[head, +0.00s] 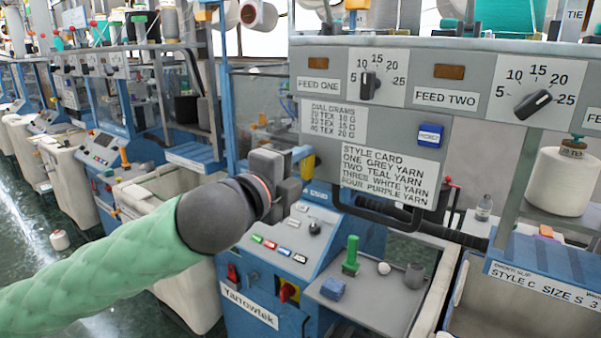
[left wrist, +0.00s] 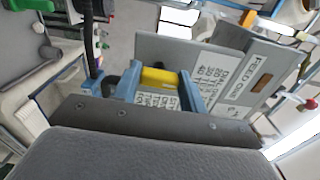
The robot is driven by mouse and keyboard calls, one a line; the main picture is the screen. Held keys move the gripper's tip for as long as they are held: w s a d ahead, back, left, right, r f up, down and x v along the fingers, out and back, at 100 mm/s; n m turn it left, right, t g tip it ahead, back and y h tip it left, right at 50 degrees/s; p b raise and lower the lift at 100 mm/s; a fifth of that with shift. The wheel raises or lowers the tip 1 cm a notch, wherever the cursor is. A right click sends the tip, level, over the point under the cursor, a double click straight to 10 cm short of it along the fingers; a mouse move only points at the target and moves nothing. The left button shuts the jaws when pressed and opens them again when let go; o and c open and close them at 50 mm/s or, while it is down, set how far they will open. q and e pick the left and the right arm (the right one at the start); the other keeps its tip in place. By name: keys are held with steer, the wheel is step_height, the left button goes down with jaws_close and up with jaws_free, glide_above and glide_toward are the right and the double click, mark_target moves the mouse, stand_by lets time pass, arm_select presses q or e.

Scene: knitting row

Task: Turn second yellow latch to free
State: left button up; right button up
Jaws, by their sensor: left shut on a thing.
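My left gripper (head: 292,168) reaches in from the left to the left edge of the grey hanging panel (head: 330,60), with its back towards the head camera. In the left wrist view its two blue fingers (left wrist: 160,88) are shut on a yellow latch (left wrist: 158,78), one finger on each side. The latch sits beside the panel's edge. My right gripper is in neither view.
The panel carries two dials, a dial card and a style card (head: 388,175). Below stands the blue Yarrowtek console (head: 250,305) with coloured buttons and a grey shelf (head: 370,308) holding a green-handled tool (head: 351,256) and small items.

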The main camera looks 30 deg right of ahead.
arm_select(q)
steer(key=shift+f+n, duration=0.1)
steer(key=shift+n, duration=0.3)
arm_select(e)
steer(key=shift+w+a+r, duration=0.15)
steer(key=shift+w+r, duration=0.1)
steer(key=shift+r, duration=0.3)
arm_select(q)
steer(key=o, duration=1)
steer(key=shift+w, duration=0.1)
steer(key=shift+a, duration=0.1)
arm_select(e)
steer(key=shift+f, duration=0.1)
arm_select(q)
steer(key=shift+a+b, duration=0.25)
steer(key=shift+b, duration=0.05)
steer(key=shift+b+v, duration=1.2)
steer(key=shift+v, duration=2.4)
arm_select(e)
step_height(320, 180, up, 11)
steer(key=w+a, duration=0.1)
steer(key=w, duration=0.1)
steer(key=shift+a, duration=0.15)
